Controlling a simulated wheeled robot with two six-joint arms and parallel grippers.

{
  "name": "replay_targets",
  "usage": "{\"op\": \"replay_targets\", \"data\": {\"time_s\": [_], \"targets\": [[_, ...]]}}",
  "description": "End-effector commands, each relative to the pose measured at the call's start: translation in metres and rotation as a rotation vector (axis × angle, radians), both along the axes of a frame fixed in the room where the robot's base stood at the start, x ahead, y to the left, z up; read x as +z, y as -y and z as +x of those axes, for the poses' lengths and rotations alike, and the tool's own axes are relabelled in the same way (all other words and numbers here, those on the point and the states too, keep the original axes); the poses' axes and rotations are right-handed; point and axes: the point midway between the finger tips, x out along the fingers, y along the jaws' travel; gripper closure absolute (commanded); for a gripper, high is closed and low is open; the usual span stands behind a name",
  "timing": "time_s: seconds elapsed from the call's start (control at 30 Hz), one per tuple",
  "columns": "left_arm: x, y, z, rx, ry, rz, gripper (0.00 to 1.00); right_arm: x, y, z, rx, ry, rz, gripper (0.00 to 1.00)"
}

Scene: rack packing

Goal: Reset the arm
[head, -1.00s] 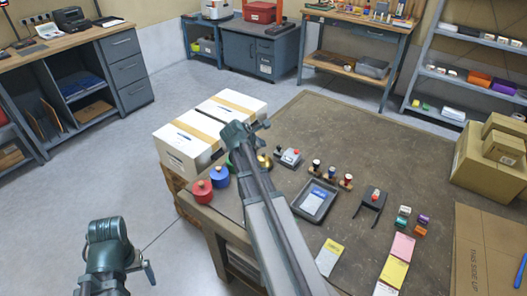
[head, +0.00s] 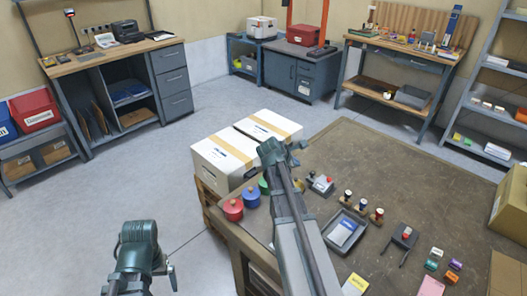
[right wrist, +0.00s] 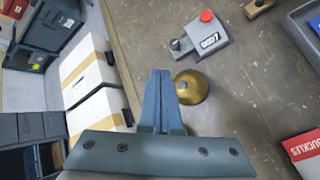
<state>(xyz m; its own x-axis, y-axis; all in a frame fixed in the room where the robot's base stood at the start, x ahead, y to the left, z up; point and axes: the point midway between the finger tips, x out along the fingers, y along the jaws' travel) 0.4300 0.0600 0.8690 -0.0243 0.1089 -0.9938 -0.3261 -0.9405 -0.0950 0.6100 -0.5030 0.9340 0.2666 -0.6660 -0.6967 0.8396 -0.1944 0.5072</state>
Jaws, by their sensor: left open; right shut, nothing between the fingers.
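My left gripper (head: 170,272) hangs over the floor left of the table and is open, with nothing seen in it. My right gripper (head: 298,147) is above the table's back left part, near the white boxes. In the right wrist view its two fingers (right wrist: 160,88) are closed together and hold nothing. A gold dome-shaped object (right wrist: 191,87) shows just right of the fingertips. A grey numbering device with a red knob (right wrist: 203,38) lies beyond it. The right arm hides part of the table in the head view.
The brown table (head: 352,150) holds a red pot (head: 233,209), a blue pot (head: 250,197), a grey tray (head: 336,243), stamps and small coloured boxes. White boxes (head: 222,160) stand at its back left edge. Free floor (head: 130,185) lies to the left; a desk (head: 172,80) stands behind.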

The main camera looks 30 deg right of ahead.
Motion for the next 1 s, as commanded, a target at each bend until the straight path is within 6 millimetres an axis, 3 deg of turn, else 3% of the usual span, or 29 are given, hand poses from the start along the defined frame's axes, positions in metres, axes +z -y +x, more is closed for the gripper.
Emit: {"op": "replay_targets", "data": {"time_s": [0.17,0.27,0.37,0.47,0.57,0.7,0.83,1.0], "targets": [[0.000,0.000,0.000,0.000,0.000,0.000,0.04,0.000,-0.002,0.000,-0.001,0.002,0.004,1.00],[0.001,0.000,0.000,0.000,0.000,0.000,0.04,-0.003,-0.024,0.000,-0.018,0.025,0.041,1.00],[0.002,0.000,0.000,0.000,0.000,0.000,0.04,-0.012,-0.073,-0.002,-0.069,0.073,0.134,1.00],[0.004,0.000,0.000,0.000,0.000,0.000,0.04,-0.023,-0.143,-0.012,-0.159,0.125,0.269,1.00],[0.006,0.000,0.000,0.000,0.000,0.000,0.04,-0.034,-0.214,-0.031,-0.264,0.153,0.403,1.00],[0.009,0.000,0.000,0.000,0.000,0.000,0.04,-0.045,-0.305,-0.071,-0.430,0.150,0.560,1.00],[0.011,0.000,0.000,0.000,0.000,0.000,0.04,-0.051,-0.372,-0.115,-0.577,0.116,0.651,1.00],[0.012,0.000,0.000,0.000,0.000,0.000,0.04,-0.053,-0.423,-0.160,-0.721,0.071,0.700,1.00]]}}
